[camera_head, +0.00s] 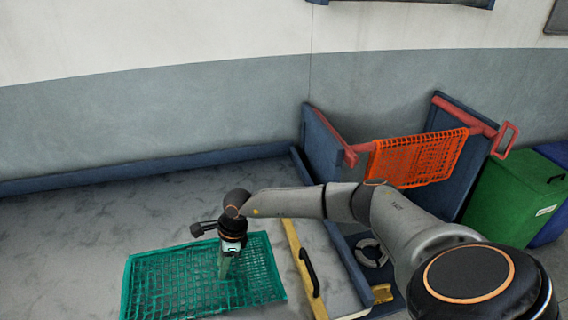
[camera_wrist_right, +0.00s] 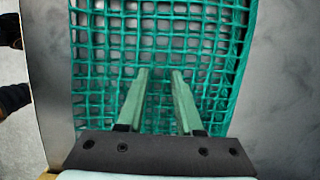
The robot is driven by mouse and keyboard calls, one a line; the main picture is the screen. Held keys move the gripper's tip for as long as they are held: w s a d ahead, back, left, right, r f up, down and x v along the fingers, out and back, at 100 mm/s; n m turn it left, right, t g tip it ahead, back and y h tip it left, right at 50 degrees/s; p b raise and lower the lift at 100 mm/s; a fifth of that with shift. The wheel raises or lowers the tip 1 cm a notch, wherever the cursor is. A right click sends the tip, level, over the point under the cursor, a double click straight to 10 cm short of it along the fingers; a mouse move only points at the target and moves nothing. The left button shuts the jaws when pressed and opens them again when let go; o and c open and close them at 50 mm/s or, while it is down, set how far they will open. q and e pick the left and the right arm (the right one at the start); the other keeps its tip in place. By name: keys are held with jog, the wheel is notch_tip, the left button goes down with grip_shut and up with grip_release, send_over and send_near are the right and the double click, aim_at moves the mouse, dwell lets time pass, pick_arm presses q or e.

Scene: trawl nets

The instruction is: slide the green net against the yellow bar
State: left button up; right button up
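The green net (camera_head: 165,285) lies flat on the grey table, with its right edge a narrow gap from the yellow bar (camera_head: 297,260). The bar carries a black handle (camera_head: 310,272). My right gripper (camera_head: 224,274) points down over the right half of the net. In the right wrist view its two pale green fingers (camera_wrist_right: 160,75) stand apart, with net mesh (camera_wrist_right: 150,30) showing between and around them. I cannot tell whether the fingertips touch the net. My left gripper is not in view.
An orange net (camera_head: 418,158) hangs from a red rail in a blue-sided rack (camera_head: 323,145). A green bin (camera_head: 515,205) stands at the far right. My right arm passes above the bar. The table (camera_head: 70,240) is clear left of the net.

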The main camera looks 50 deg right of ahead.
aim_at(244, 268)
jog(key=shift+s+d, duration=0.55)
jog(key=shift+d, duration=0.35)
jog(key=shift+s+d, duration=0.6)
jog(key=shift+d, duration=0.3)
jog(key=shift+s+d, duration=0.55)
jog(key=shift+d, duration=0.35)
notch_tip(244, 268, up, 7)
jog(key=shift+w, duration=0.1)
jog(key=shift+a, duration=0.1)
